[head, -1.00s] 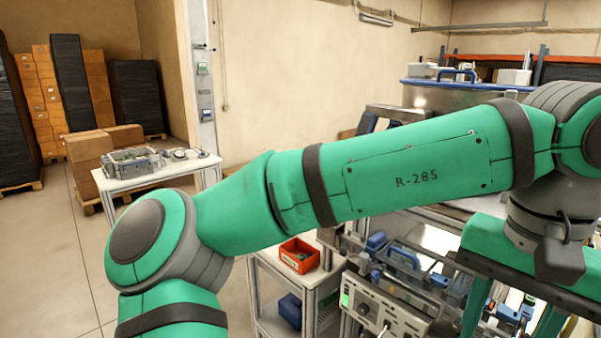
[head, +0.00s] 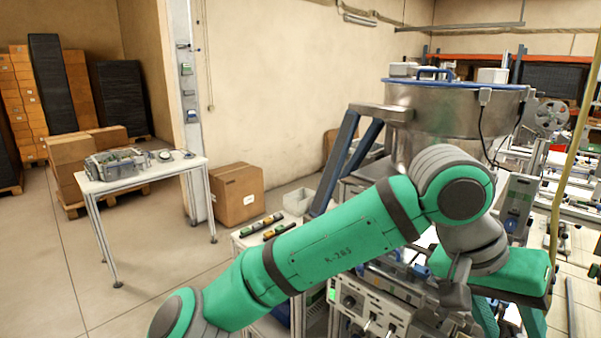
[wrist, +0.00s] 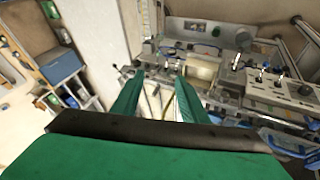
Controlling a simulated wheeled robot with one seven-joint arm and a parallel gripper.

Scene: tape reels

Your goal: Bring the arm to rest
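My green arm (head: 330,245) crosses the head view from the lower left up to a bent joint at right. My gripper (head: 508,322) hangs below that joint, fingers pointing down, over the machine bench; its fingertips are cut off by the frame edge. In the wrist view my gripper (wrist: 157,92) shows two green fingers apart, with nothing held between them. Bench equipment shows beyond the gap.
A machine with control knobs (head: 372,312) stands below my arm. A large metal drum (head: 440,115) is behind it. A white table (head: 140,175) with a grey tray stands at left. A cardboard box (head: 236,194) is on the floor. Floor at lower left is clear.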

